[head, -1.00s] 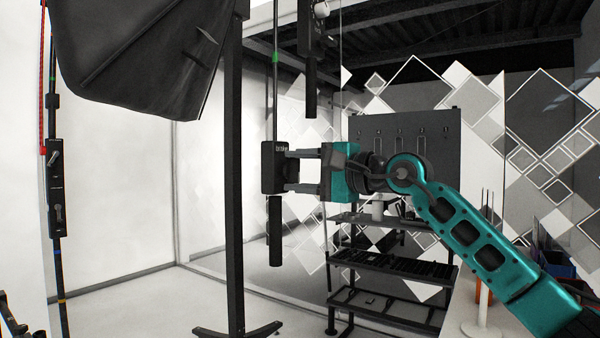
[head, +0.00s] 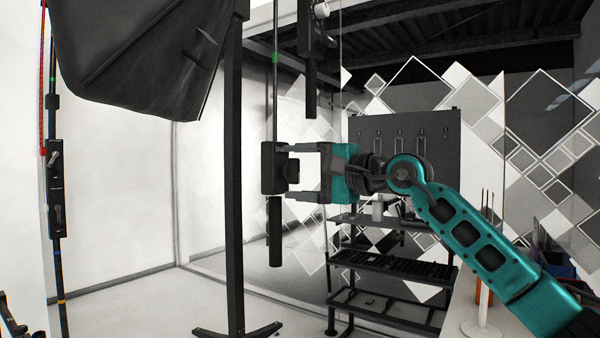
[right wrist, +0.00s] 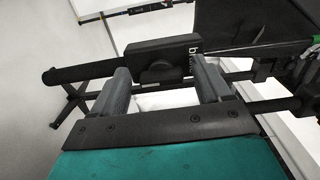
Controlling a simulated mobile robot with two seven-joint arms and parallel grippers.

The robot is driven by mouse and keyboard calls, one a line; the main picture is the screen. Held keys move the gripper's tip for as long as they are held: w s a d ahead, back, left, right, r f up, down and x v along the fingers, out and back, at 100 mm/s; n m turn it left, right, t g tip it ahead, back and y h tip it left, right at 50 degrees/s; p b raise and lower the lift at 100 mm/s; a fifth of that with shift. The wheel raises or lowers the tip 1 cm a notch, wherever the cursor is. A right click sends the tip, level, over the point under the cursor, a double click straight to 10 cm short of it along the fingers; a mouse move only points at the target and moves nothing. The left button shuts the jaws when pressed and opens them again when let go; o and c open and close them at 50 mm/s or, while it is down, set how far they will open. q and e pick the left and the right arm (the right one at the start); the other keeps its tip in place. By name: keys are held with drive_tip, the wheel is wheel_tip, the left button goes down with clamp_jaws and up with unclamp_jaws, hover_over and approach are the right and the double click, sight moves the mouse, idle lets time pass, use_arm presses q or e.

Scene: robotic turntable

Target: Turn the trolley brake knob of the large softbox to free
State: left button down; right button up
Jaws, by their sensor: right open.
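The large softbox (head: 135,60) is the black hood at the upper left in the head view. A black brake box (head: 268,158) hangs on a thin rod near the middle, with a dark grip below it. Its dark knob (head: 292,171) sticks out on the right side. My right gripper (head: 291,171) is open, one finger above and one below the knob, with gaps to both. In the right wrist view the knob (right wrist: 158,76) sits between the spread fingers, on the box (right wrist: 150,55); its label is partly hidden. My left gripper is not identifiable.
A black upright stand (head: 234,190) rises just left of the brake box. Another control box (head: 312,38) hangs above right. A rod with small levers (head: 56,185) stands at far left. A dark shelf rack (head: 390,268) stands behind my right arm.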

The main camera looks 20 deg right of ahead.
use_arm(q)
drive_tip(key=b, duration=0.1)
drive_tip(key=f+b, duration=0.1)
drive_tip(key=shift+w+d+f+h+b, duration=0.3)
drive_tip(key=shift+w+d+b, duration=0.05)
drive_tip(key=shift+d+b, duration=0.05)
use_arm(e)
drive_tip(key=v, duration=1.3)
